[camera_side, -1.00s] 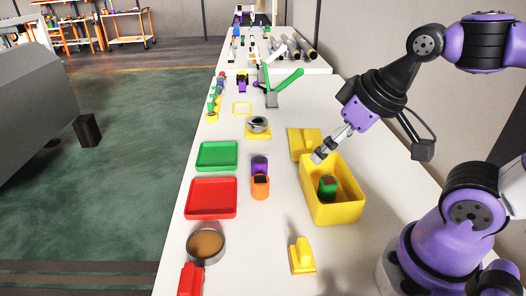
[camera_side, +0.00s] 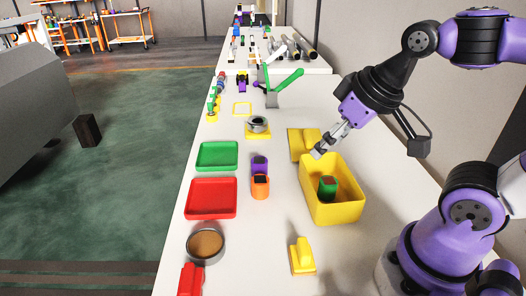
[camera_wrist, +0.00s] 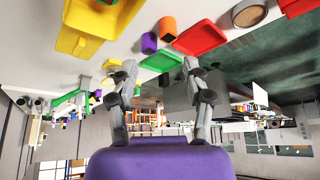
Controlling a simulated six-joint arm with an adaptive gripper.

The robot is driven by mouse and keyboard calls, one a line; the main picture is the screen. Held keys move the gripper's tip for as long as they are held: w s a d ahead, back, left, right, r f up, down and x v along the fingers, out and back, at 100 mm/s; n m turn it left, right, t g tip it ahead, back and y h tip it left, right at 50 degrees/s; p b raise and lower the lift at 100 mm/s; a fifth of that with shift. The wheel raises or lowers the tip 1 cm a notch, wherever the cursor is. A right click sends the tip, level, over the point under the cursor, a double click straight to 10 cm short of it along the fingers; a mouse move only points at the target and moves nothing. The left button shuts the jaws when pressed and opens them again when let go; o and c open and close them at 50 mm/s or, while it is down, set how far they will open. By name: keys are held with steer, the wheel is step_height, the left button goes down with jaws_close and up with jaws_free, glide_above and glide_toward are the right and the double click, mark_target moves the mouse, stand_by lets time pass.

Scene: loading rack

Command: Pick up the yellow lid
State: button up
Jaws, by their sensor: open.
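A flat yellow piece with a raised ridge, which looks like the yellow lid (camera_side: 298,146), lies on the table behind the open yellow box (camera_side: 346,213). My gripper (camera_side: 319,152) is open and empty, above the gap between this lid and the box's back rim. In the side view its fingers hide part of the lid's right side. In the wrist view my gripper (camera_wrist: 158,72) shows two spread fingers with nothing between them. The lid (camera_wrist: 73,43) lies at upper left there, beside the box (camera_wrist: 103,18). A green block (camera_side: 327,188) sits inside the box.
A smaller yellow piece with an upright block (camera_side: 302,257) stands in front of the box. Purple (camera_side: 259,163) and orange (camera_side: 260,187) pieces, a green tray (camera_side: 217,156) and a red tray (camera_side: 211,199) are to the left.

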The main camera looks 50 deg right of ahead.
steer(key=w+d+m+h, duration=0.2)
steer(key=w+d+m, duration=0.2)
steer(key=w+d, duration=0.25)
steer(key=m+g+h, duration=0.1)
steer(key=m+g, duration=0.2)
steer(key=m, duration=0.2)
glide_toward(309, 136)
steer(key=x, duration=0.9)
steer(key=shift+a+f, duration=0.1)
steer(key=shift+c, duration=0.4)
jaws_close()
